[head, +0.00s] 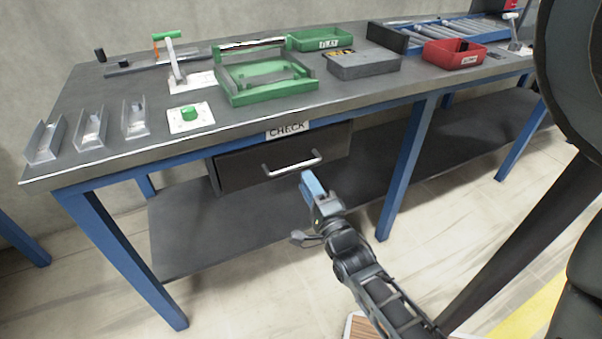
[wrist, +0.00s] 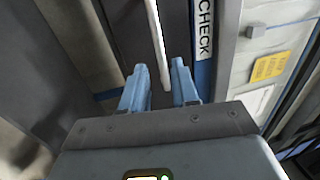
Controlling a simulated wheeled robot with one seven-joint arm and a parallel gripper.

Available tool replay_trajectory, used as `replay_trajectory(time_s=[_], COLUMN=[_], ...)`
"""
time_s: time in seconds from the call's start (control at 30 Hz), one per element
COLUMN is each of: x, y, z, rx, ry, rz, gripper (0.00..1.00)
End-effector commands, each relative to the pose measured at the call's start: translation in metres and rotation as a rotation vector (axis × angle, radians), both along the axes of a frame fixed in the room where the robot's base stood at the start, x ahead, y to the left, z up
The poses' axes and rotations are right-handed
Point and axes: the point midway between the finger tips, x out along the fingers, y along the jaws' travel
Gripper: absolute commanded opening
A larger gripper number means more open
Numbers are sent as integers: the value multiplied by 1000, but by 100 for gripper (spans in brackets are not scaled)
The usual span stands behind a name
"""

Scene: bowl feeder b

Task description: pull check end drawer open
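The check end drawer (head: 240,169) is a dark drawer under the bench top, below a white CHECK label (head: 287,130). Its front looks about flush with the bench frame, so it seems shut. Its pale bar handle (head: 293,164) runs across the front. My gripper (head: 312,183) has blue fingers and is just below the right part of the handle. In the wrist view my gripper (wrist: 160,85) has its two fingers apart with a gap between them. The handle (wrist: 158,45) lies ahead, its end in line with the gap. I cannot tell whether it reaches between the fingertips.
The bench top (head: 245,128) holds a green frame (head: 265,78), a grey box (head: 363,66), a red bin (head: 455,54) and metal holders. A blue bench leg (head: 405,170) stands right of my gripper. A lower shelf (head: 215,235) lies beneath the drawer.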

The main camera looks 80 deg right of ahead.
Motion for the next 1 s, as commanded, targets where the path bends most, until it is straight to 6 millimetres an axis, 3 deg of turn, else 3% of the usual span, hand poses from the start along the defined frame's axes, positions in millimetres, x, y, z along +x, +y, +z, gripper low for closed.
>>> replay_trajectory(time_s=[0.4, 0.77, 1.0], x=[37, 42, 42], y=[-43, -48, -48], z=[12, 13, 13], rx=[-3, -2, -2], ry=[0, 3, 3], rz=[2, 1, 1], gripper=[29, 29, 9])
